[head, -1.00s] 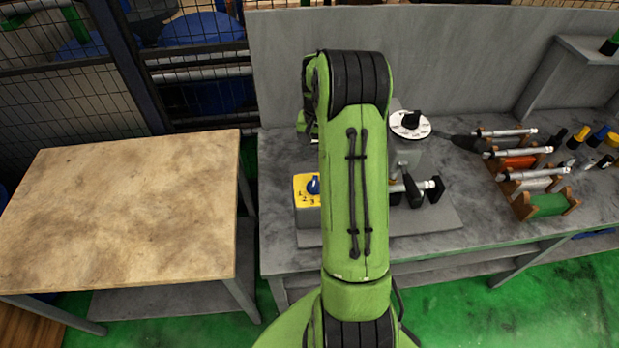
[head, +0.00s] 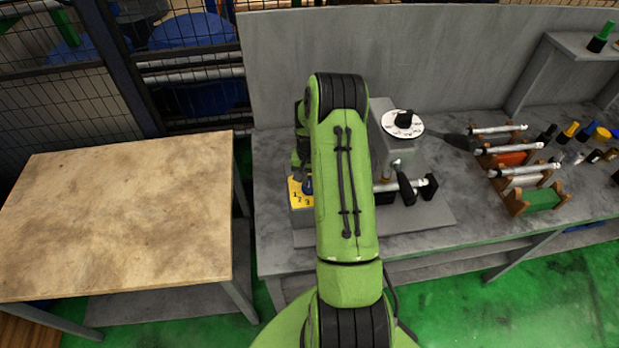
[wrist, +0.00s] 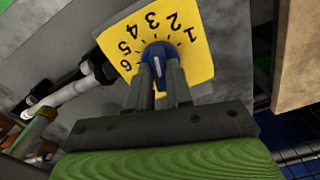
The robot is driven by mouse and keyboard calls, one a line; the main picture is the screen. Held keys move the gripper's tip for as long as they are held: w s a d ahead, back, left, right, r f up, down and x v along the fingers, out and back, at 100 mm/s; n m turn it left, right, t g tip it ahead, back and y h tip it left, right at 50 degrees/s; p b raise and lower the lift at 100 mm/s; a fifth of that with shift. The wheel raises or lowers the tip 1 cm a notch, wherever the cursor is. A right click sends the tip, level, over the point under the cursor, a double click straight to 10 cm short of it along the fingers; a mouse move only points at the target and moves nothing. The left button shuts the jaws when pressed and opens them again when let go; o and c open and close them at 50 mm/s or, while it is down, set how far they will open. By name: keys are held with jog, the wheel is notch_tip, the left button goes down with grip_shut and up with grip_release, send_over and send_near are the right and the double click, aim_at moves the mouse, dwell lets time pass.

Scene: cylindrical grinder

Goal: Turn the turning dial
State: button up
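The turning dial is a blue knob (wrist: 157,54) on a yellow plate (wrist: 200,50) numbered 1 to 6. In the head view the knob (head: 307,186) and yellow plate (head: 298,197) show just left of my green arm, partly covered by it. My gripper (wrist: 158,74) is at the knob, with one grey finger on each side of its raised bar. The narrow gap between the fingers is filled by the bar, and the gripper looks shut on it.
A white round dial (head: 403,124) sits on the grey machine to the right. A lever and silver spindle (head: 405,187) lie below it. Racks with rods (head: 540,200) stand further right. A bare wooden-topped table (head: 120,215) is at the left.

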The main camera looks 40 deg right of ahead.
grip_shut()
jog(key=shift+n+b, duration=0.3)
jog(key=shift+f+n+b, duration=0.1)
jog(key=shift+n+b, duration=0.8)
jog(key=shift+n, duration=0.3)
jog(key=shift+n+b, duration=0.7)
jog(key=shift+n, duration=0.7)
jog(key=shift+o, duration=2.4)
grip_release()
